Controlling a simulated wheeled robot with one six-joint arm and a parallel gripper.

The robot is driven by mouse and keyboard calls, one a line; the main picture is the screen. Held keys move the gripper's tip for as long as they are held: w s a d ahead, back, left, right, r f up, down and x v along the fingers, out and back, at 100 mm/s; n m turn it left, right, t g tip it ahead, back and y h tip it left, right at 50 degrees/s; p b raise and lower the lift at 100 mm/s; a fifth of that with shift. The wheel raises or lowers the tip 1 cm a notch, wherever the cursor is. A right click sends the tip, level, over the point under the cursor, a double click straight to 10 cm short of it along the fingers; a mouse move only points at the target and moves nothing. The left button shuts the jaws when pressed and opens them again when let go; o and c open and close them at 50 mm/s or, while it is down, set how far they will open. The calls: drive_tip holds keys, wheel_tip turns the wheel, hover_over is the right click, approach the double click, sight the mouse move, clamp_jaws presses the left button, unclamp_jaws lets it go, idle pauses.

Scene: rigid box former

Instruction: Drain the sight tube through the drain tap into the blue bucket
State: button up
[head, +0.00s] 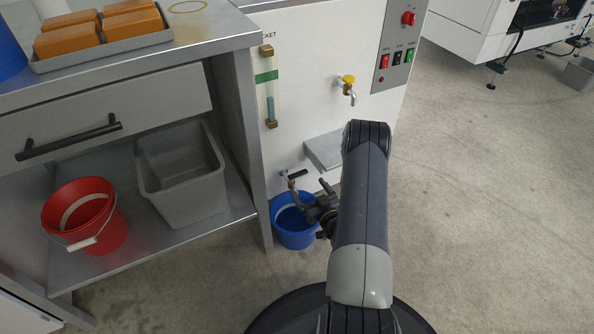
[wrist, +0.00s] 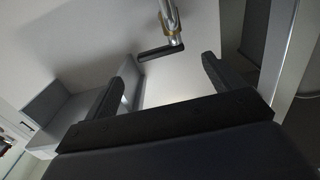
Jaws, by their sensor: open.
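The sight tube (head: 270,100) stands upright on the white machine panel between two brass fittings. Its lower part looks bluish and its upper part pale, with the change below a green band (head: 266,77). The drain tap (head: 291,181) is low on the panel; its black lever (head: 298,173) points sideways to the right. The blue bucket (head: 288,228) stands on the floor beneath the tap, partly hidden by my arm. My gripper (head: 312,204) is open and empty above the bucket, close to the tap. In the wrist view, the black lever (wrist: 160,51) lies just beyond my open fingers (wrist: 168,62), apart from them.
A steel bench (head: 150,250) at left holds a red bucket (head: 105,240) and a grey bin (head: 190,205) on its lower shelf.

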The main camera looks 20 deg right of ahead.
sight(299, 176)
drive_tip(key=w+b, duration=0.1)
drive_tip(key=w, duration=0.4)
drive_tip(key=w+b, duration=0.2)
drive_tip(key=w, duration=0.3)
drive_tip(key=shift+a+r, duration=0.1)
drive_tip(key=shift+a, duration=0.1)
drive_tip(key=shift+c, duration=0.3)
drive_tip(key=c, duration=0.9)
